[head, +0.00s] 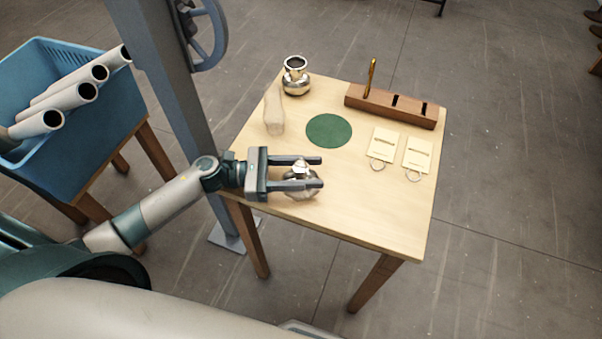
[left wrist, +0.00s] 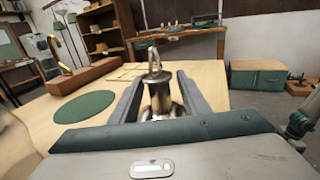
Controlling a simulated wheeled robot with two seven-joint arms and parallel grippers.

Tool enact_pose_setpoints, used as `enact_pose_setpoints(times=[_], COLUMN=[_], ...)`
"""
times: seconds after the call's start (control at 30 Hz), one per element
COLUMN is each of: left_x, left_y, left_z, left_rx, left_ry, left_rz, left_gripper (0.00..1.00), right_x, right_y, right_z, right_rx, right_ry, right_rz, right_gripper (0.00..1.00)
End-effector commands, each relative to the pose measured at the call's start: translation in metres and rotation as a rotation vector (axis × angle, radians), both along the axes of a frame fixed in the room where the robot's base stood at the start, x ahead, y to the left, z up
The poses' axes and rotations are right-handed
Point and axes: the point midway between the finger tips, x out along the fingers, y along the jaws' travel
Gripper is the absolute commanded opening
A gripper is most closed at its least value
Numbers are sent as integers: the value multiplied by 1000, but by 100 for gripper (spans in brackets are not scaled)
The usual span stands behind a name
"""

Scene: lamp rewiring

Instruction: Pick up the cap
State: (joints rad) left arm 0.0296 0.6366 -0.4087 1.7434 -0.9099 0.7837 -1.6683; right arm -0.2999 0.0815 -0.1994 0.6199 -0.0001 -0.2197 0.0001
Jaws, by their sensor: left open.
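A shiny silver metal piece (head: 301,183) with a narrow knobbed top stands near the table's front left edge; its top looks like the cap, though I cannot tell whether it is a separate part. My left gripper (head: 320,172) is open, with one finger on each side of this piece. In the left wrist view the cap-like top (left wrist: 154,62) rises between the two fingers, and the wider body (left wrist: 160,98) sits lower. I cannot tell whether the fingers touch it. Part of the body is hidden by the near finger. My right gripper is not in view.
On the wooden table (head: 370,215) are a round silver pot (head: 296,82), a pale clear glass piece (head: 274,112), a green disc (head: 329,130), a slotted wooden block (head: 390,105) with a brass hook, and two cards with rings. A grey post (head: 165,90) stands at left.

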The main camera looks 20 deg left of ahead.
Motion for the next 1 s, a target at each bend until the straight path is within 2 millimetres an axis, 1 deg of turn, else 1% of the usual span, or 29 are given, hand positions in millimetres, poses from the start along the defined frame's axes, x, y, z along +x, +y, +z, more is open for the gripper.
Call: enact_pose_setpoints(times=[0.03, 0.1, 0.2, 0.7, 0.87, 0.9, 1.0], left_x=[3, 6, 7, 8, 8, 8, 8], left_y=[-6, -14, -19, -20, -20, -20, -20], left_z=[4, 3, 1, 0, 0, 0, 0], left_rx=[-1, -2, 0, 0, 0, 0, 0], left_ry=[1, 0, 1, 1, 1, 1, 1], left_rz=[1, 0, 0, 0, 0, 0, 0], left_gripper=[42, 42, 42, 42, 4, 0, 0], right_x=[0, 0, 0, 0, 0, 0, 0], right_y=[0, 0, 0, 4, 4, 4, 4], right_z=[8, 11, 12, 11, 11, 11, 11], right_rx=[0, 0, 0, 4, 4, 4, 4], right_ry=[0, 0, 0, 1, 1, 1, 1], right_rz=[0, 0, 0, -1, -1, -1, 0], right_gripper=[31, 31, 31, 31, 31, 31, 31])
